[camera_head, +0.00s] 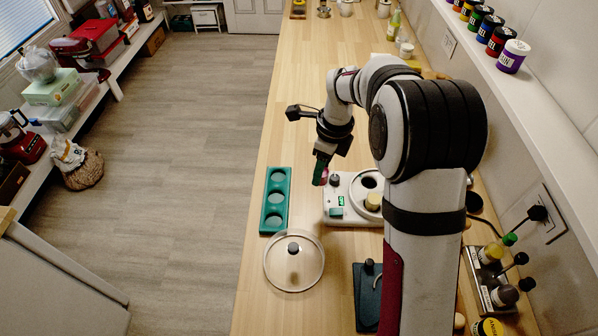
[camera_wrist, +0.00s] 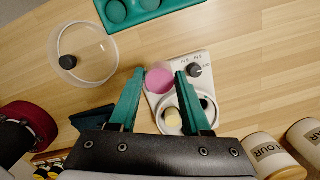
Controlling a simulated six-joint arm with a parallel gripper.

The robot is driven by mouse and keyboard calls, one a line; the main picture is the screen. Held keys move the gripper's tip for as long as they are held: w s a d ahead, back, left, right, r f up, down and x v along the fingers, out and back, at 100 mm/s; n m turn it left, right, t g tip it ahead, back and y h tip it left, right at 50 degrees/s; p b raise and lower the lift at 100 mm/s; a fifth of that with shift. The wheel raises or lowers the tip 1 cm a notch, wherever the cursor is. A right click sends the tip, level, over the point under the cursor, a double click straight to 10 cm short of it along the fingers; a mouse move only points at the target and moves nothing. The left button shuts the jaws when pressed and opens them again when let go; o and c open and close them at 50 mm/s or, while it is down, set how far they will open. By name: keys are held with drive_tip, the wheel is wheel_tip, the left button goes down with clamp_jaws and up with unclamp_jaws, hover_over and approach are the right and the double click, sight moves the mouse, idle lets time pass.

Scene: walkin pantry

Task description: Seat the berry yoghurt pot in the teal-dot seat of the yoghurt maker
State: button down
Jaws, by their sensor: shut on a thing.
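The berry yoghurt pot is pink (camera_wrist: 159,78) and sits between the teal fingers of my gripper (camera_wrist: 159,84), which is shut on it. In the head view my gripper (camera_head: 322,172) hangs at the left edge of the white yoghurt maker (camera_head: 345,217), with a sliver of pink showing beside it. The yoghurt maker has a dark knob, a small green display and a round well. A pale yellow pot (camera_head: 373,202) stands in the well; it also shows in the wrist view (camera_wrist: 172,119). A dark opening (camera_head: 370,181) lies behind it. I cannot make out a teal dot.
A teal tray (camera_head: 265,222) with round hollows, apparently empty, lies left of the yoghurt maker. A clear lid (camera_head: 275,277) with a black knob lies in front. A bottle rack (camera_head: 490,280) stands at right, below the wall shelf. Bare wood lies behind the tray.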

drive_tip(key=w+d+m, duration=0.3)
drive_tip(key=d, duration=0.4)
drive_tip(key=w+d+m, duration=0.3)
drive_tip(key=d, duration=0.3)
drive_tip(key=shift+t, duration=0.3)
drive_tip(key=shift+s+d+f, duration=0.1)
drive_tip(key=shift+f, duration=1.65)
drive_tip(key=shift+d+f, duration=0.1)
drive_tip(key=shift+f, duration=1.6)
drive_tip(key=shift+f, duration=0.8)
drive_tip(key=shift+c, duration=0.4)
unclamp_jaws()
wheel_tip(320, 180, up, 7)
